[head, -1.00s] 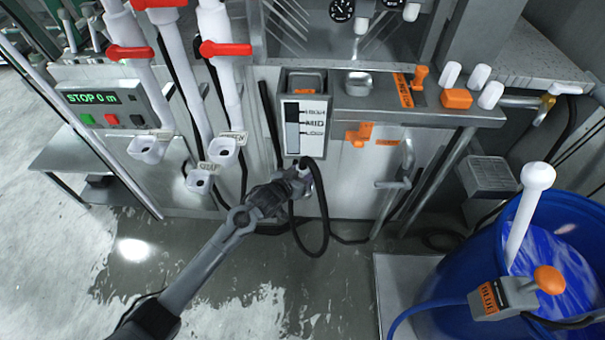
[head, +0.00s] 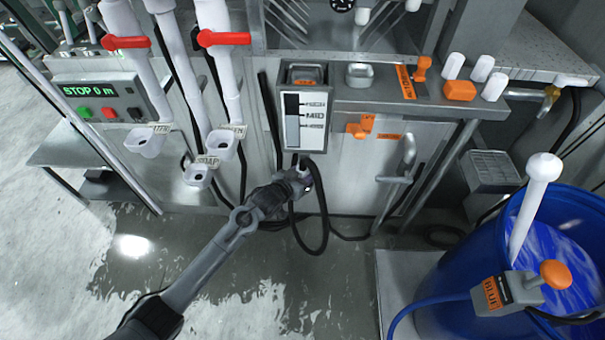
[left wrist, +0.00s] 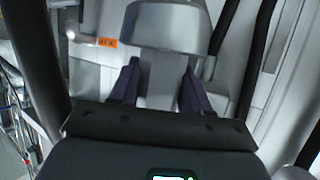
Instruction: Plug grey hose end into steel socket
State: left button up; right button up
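My left gripper (head: 299,178) is just below the gauge box (head: 303,120), at the front of the steel cabinet. In the left wrist view its two dark fingers (left wrist: 160,88) stand on either side of a grey cylindrical piece, the grey hose end (left wrist: 162,72), and look shut on it. A wider grey collar (left wrist: 165,25) lies beyond the fingertips. A black hose (head: 326,225) loops down beside the gripper in the head view. The steel socket cannot be made out clearly; the gripper and hose end may cover it. My right gripper is not in view.
A blue barrel (head: 450,300) of blue liquid stands at the right. A bent steel pipe handle (head: 403,165) is right of the gripper. White funnels (head: 222,145) on pipes hang to the left. The wet floor (head: 250,290) in front is clear.

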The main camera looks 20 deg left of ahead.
pick_arm(q)
jog(key=o, duration=0.5)
